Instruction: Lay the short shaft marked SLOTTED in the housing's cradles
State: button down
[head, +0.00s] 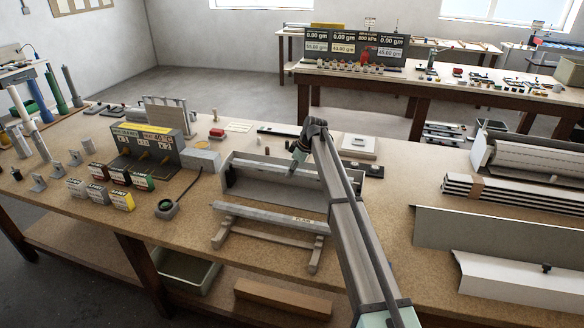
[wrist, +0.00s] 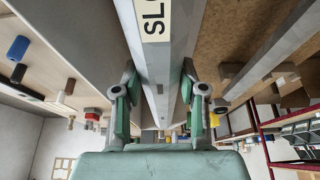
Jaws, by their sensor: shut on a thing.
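The grey shaft (wrist: 158,70) bears a label that reads "SLO" before it is cut off by the top edge of the wrist view. My gripper (wrist: 160,84) has a green-padded finger on each side of this shaft and is shut on it. In the head view my gripper (head: 297,158) is over the long grey housing (head: 300,194), and my arm hides part of both. The held shaft runs along the housing, between its walls as seen from the wrist. I cannot tell whether it touches the cradles.
A second grey shaft (head: 255,214) with a label lies on a wooden stand (head: 224,236) in front of the housing. Small labelled boxes (head: 122,200) and a grey display unit (head: 150,150) stand at the left. Long profiles (head: 490,240) lie at the right.

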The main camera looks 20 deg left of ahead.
aim_at(298, 170)
jog(key=shift+f+b, duration=1.15)
jog(key=shift+f, duration=1.25)
jog(key=shift+f+b, duration=0.35)
jog(key=shift+f, duration=0.05)
jog(key=c, duration=0.6)
grip_release()
jog(key=v, duration=1.2)
